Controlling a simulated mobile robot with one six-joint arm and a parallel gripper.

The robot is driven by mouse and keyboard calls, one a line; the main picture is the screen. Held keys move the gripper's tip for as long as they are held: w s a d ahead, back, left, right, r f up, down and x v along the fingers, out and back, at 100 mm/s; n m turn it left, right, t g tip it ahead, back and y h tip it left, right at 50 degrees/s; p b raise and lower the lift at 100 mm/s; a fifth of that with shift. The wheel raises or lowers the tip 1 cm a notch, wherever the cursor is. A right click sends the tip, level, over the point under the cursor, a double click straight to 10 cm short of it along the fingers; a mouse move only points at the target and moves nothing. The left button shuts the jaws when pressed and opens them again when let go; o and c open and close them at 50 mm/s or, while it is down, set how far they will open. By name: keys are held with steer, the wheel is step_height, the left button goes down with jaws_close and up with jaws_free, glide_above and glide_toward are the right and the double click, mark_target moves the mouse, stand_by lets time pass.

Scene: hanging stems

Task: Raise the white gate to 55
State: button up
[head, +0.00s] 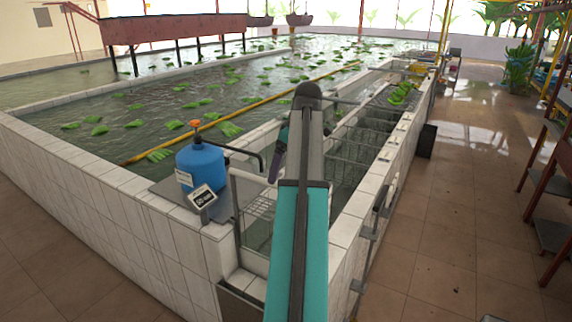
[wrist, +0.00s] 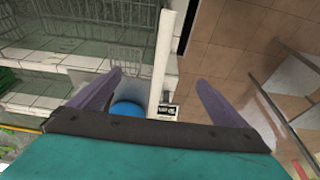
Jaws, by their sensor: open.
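The white gate (head: 250,178) appears as a pale frame at the near end of the tank's side channel, partly hidden behind my arm in the head view. In the wrist view a long white bar (wrist: 170,50), which looks like its top bar, runs between my fingers. My gripper (wrist: 160,77) is open, with its two purple fingers spread to either side of the bar and holding nothing. In the head view one purple finger of the gripper (head: 274,172) shows beside the channel. A small display (head: 202,197) stands on the tank corner; its figures are too small to read surely.
A blue vessel (head: 201,165) with an orange top stands left of the gate; part of it shows in the wrist view (wrist: 127,110). White tiled walls (head: 130,215) edge the water. Wire racks (head: 365,140) line the channel. The tiled floor (head: 440,230) at right is largely clear.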

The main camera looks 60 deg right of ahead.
steer(key=shift+b+x, duration=1.8)
steer(key=shift+x, duration=2.7)
jaws_close()
